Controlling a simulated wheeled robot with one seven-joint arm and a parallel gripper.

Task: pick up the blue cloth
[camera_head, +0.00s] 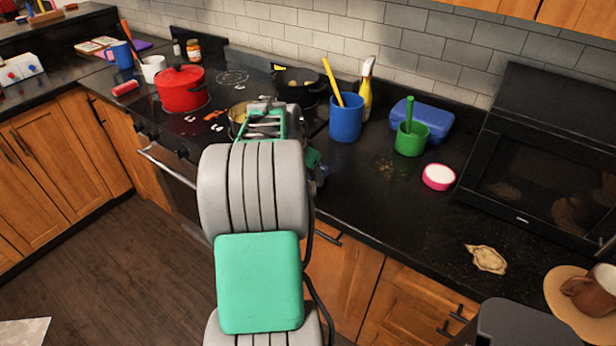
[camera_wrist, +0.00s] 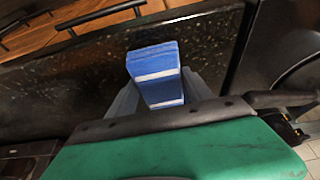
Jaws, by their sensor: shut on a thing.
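The blue cloth (camera_wrist: 154,62) is a folded blue bundle with white stripes, in the middle of the wrist view. My gripper (camera_wrist: 160,92) is shut on it, with a grey finger on either side of the cloth. The cloth appears over the dark speckled counter; I cannot tell whether it still touches the surface.
Right of my arm stand a blue cup (camera_head: 346,118), a yellow spray bottle (camera_head: 366,88), a green cup (camera_head: 410,140) and a blue box (camera_head: 436,122). A red pot (camera_head: 181,90) stands on the stove to the left.

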